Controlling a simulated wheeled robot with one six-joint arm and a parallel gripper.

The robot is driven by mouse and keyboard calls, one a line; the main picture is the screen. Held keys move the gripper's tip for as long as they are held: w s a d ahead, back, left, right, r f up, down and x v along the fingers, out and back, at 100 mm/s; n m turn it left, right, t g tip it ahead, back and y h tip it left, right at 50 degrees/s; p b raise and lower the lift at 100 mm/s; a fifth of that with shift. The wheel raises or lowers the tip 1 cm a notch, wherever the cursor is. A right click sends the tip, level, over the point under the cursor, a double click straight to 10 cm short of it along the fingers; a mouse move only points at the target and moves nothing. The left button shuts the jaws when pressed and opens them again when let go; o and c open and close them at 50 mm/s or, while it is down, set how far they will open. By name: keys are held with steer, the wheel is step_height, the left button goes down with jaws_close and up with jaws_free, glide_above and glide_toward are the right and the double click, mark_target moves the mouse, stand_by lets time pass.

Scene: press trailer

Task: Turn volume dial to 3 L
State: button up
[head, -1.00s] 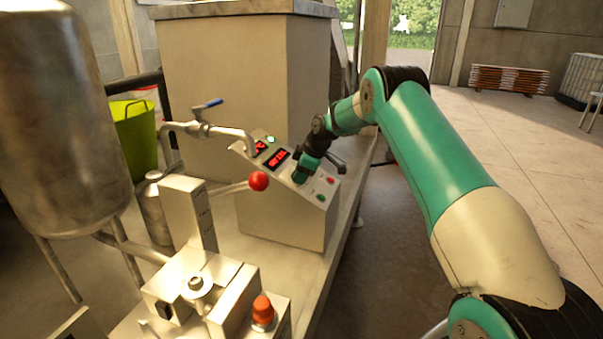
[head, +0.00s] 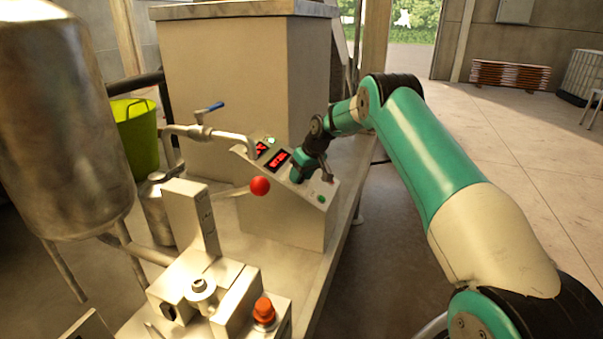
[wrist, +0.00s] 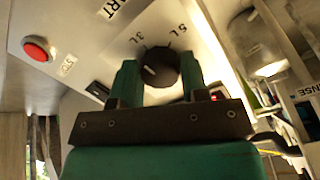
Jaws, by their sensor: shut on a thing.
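The volume dial (wrist: 160,68) is a round black knob with a short white mark, seen in the wrist view. The labels 3 L (wrist: 140,47) and 5 L (wrist: 180,30) are printed on the panel beside it. The mark sits left of the knob's middle; I cannot tell exactly which label it points at. My gripper (wrist: 158,76) has its two green fingers on either side of the dial, shut on it. In the head view my gripper (head: 298,172) is at the sloped control panel (head: 318,187) and hides the dial.
A red stop button (wrist: 38,48) lies left of the dial in the wrist view. Red displays (head: 277,158) and a green button (head: 321,198) are on the panel. A red ball-ended lever (head: 260,186) and a metal spout (head: 235,141) stand close by on the left.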

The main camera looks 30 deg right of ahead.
steer(key=shift+w+r+m, duration=0.1)
steer(key=shift+m, duration=0.3)
steer(key=o, duration=0.7)
steer(key=shift+c, duration=0.2)
steer(key=b+v, duration=0.2)
steer(key=v, duration=1.5)
steer(key=shift+r, duration=0.2)
steer(key=shift+d, duration=0.1)
